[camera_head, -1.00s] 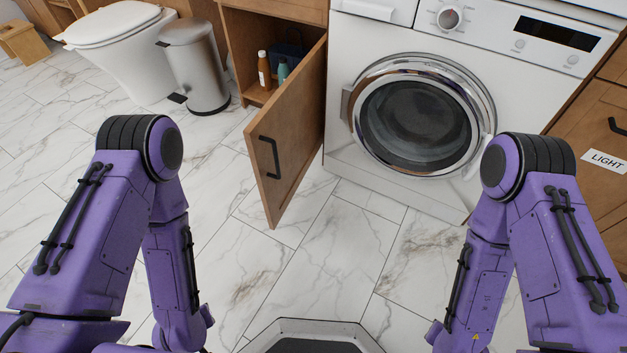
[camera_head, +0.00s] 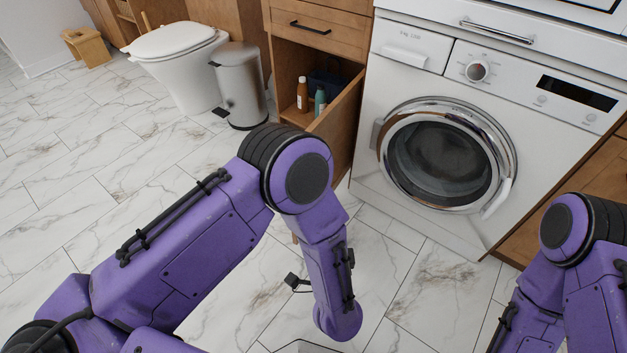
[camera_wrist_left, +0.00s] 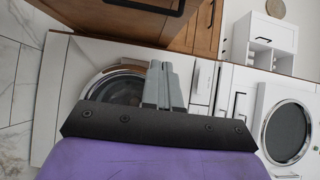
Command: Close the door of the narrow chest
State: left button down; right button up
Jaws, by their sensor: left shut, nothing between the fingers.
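The narrow chest (camera_head: 318,45) is wooden, with a drawer above an open compartment. Its door (camera_head: 342,112) stands open, swung outward on the side by the washing machine. In the left wrist view my left gripper (camera_wrist_left: 163,85) is shut and empty, in front of the washing machine. I cannot tell whether it touches the door. My right arm shows at the right edge of the head view; its gripper is out of view.
Inside the chest stand an orange-brown bottle (camera_head: 302,95) and a teal bottle (camera_head: 320,99). A washing machine (camera_head: 385,130) stands right of the chest. A bin (camera_head: 240,85) and a toilet (camera_head: 180,65) are on the left. The marble-tiled floor (camera_head: 90,165) is clear at left.

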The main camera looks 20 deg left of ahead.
pick_arm(q)
jog(key=s+a+b+x, duration=0.1)
jog(key=a+x, duration=0.1)
jog(key=x, duration=1)
jog(key=shift+w+a+b, duration=0.3)
jog(key=shift+w+a, duration=0.05)
jog(key=shift+a, duration=0.15)
